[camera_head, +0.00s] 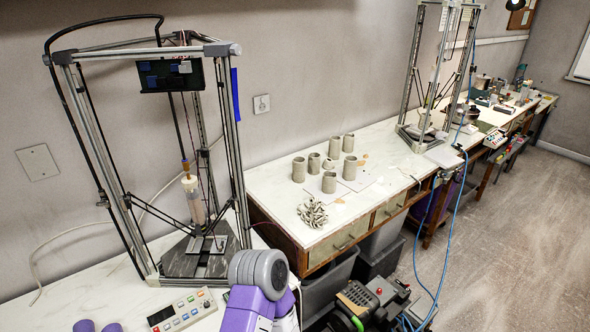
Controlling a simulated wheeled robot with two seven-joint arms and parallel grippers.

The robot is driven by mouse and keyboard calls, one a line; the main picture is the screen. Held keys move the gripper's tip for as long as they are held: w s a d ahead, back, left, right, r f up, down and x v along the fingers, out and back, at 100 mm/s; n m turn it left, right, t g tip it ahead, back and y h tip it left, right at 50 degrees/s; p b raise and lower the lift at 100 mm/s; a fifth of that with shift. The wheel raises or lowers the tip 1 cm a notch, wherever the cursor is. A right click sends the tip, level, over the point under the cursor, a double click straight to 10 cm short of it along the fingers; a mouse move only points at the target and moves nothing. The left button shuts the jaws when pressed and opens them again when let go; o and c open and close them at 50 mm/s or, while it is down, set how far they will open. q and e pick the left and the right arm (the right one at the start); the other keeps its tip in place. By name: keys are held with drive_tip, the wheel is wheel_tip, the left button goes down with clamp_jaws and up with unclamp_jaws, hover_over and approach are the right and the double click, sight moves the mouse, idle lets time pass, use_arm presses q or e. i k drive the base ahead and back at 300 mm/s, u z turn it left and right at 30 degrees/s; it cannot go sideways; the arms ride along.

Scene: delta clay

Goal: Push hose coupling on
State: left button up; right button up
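A blue hose (451,215) hangs from beside the far delta printer (423,75), passes a small dark fitting (458,148) at the bench edge, and runs down to the floor. I cannot tell whether that fitting is the coupling. The near delta printer (221,135) stands on the left bench and holds an upright pale clay cylinder (194,200) with a brownish top fitting (186,168). A black hose (100,20) arches over this printer's top left. No gripper fingers show; only purple and grey parts of my arms appear at the bottom.
A control box (181,314) with buttons lies in front of the near printer. Clay cups (329,182) and a pile of clay scraps (313,213) sit on the middle bench. Dark bins and a machine (360,300) stand on the floor below. The floor at right is clear.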

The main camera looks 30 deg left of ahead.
sight(186, 163)
drive_tip(key=u, duration=1.85)
drive_tip(key=k, duration=0.45)
drive_tip(key=z, duration=0.3)
drive_tip(key=i, duration=1.15)
drive_tip(key=u, duration=0.7)
